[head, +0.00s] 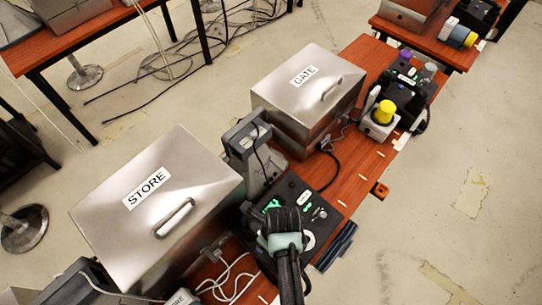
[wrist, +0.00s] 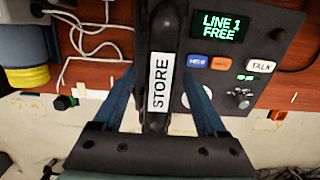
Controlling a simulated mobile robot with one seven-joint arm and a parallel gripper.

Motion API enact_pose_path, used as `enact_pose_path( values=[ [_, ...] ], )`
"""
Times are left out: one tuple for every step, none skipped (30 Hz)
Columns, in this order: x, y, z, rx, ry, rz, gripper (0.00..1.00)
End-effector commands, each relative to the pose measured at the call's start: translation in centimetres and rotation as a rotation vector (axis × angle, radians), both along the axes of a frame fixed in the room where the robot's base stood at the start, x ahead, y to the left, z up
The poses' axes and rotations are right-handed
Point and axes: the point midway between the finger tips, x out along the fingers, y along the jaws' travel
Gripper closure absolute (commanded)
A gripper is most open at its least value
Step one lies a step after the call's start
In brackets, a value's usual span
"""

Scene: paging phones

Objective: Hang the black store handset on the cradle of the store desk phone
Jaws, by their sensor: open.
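The black store handset (wrist: 152,125) shows in the wrist view as a long bar with a white STORE label, running from the top of the picture down between my fingers. My gripper (wrist: 159,76) is open, with one blue finger on each side of the handset and visible gaps to it. The store desk phone (wrist: 262,70) lies right of the handset, its screen reading LINE 1 FREE. In the head view my gripper (head: 284,222) is over the phone (head: 318,207) and hides most of the handset. Whether the handset rests in the cradle cannot be told.
A metal STORE box (head: 150,200) stands left of the phone, and a metal GATE box (head: 305,90) behind it. White cables (wrist: 85,45) lie on the narrow wooden desk (head: 355,165). Open floor is to the right.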

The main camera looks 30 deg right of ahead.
Motion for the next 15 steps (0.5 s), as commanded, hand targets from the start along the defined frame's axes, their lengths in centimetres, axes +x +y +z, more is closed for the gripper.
enact_pose_path(
  values=[
    [0.0, 0.0, 0.4, -0.001, -0.001, 0.000, 0.25],
    [0.0, -0.1, 0.8, -0.001, -0.001, 0.000, 0.25],
    [-0.1, -0.1, 1.2, -0.001, -0.003, 0.000, 0.25],
    [-0.1, -0.1, 1.7, -0.001, -0.003, 0.000, 0.25],
    [-0.2, -0.1, 2.1, -0.001, -0.003, 0.000, 0.25],
    [-0.4, -0.2, 2.8, -0.001, -0.003, 0.000, 0.25],
    [-0.5, -0.2, 3.4, -0.002, -0.004, -0.001, 0.25],
    [-0.5, -0.3, 4.0, -0.003, -0.004, -0.002, 0.25],
    [-0.6, -0.3, 4.8, -0.003, -0.004, -0.001, 0.25],
    [-0.7, -0.3, 5.4, -0.003, -0.004, -0.001, 0.25],
    [-0.8, -0.3, 6.0, -0.002, -0.004, 0.000, 0.25],
    [-0.9, -0.4, 6.8, -0.002, -0.004, 0.000, 0.25],
    [-0.9, -0.4, 7.4, -0.002, -0.004, 0.000, 0.25],
    [-1.0, -0.5, 7.9, -0.002, -0.004, 0.000, 0.25],
    [-1.2, -0.5, 8.6, -0.002, -0.003, 0.000, 0.25]
  ],
)
